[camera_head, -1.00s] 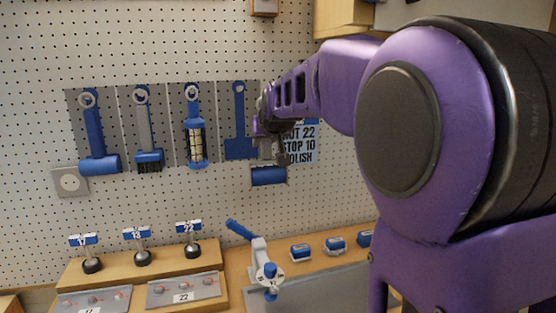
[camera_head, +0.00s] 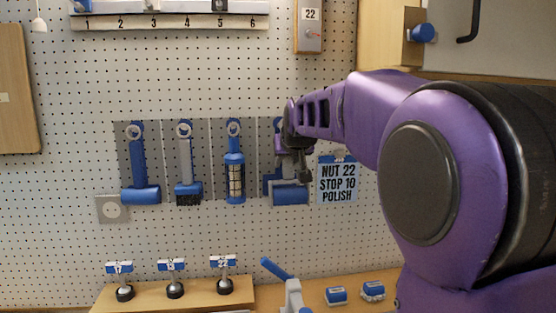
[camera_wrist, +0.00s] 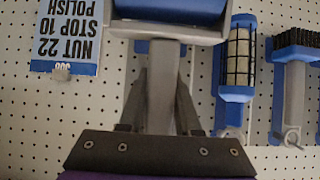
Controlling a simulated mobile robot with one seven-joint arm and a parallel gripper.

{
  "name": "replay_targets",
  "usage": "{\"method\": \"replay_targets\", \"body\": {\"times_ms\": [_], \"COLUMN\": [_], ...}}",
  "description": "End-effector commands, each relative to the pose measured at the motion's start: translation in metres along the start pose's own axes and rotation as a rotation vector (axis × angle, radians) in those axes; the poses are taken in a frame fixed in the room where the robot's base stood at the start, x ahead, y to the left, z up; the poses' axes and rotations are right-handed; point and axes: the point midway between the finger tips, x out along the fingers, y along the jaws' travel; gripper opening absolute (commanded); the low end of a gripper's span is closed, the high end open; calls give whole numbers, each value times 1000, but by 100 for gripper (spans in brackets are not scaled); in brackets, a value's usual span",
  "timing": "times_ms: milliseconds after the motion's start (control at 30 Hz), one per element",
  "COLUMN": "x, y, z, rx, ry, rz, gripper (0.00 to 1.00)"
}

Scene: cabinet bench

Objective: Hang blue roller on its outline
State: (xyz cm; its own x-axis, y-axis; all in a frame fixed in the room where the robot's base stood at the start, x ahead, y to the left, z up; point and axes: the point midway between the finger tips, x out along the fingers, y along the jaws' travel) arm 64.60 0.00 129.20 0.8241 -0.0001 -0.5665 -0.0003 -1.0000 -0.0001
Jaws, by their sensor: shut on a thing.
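The blue roller (camera_head: 290,196), with a grey frame and grey handle, hangs head down from my gripper (camera_head: 297,165). My gripper is shut on its handle. In the wrist view, which is upside down, the handle (camera_wrist: 162,85) runs up from the jaws to the blue roller head. The blue outline (camera_head: 268,187) is on the rightmost grey panel, mostly hidden behind the roller and gripper. The roller is in front of the outline's lower part, a little to the right. I cannot tell whether it touches the panel. The panel's hook is hidden.
A sign (camera_head: 338,182) is close on the right. Below are a wooden stand (camera_head: 185,297) with knobs and a blue-handled lever (camera_head: 282,275).

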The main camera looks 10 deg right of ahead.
Motion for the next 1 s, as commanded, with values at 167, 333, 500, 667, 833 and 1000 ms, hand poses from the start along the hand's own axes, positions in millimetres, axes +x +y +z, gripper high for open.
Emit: {"method": "replay_targets", "body": {"times_ms": [167,333,500,667,833,1000], "x": [8,17,26,34,44,49], "y": [0,0,0,0,0,0], "z": [-7,-13,-18,-22,-22,-23], "rx": [0,0,0,0,0,0], "ry": [2,2,2,1,3,3], "rz": [0,0,0,0,0,0], "gripper": [0,0,0,0,0,0]}}
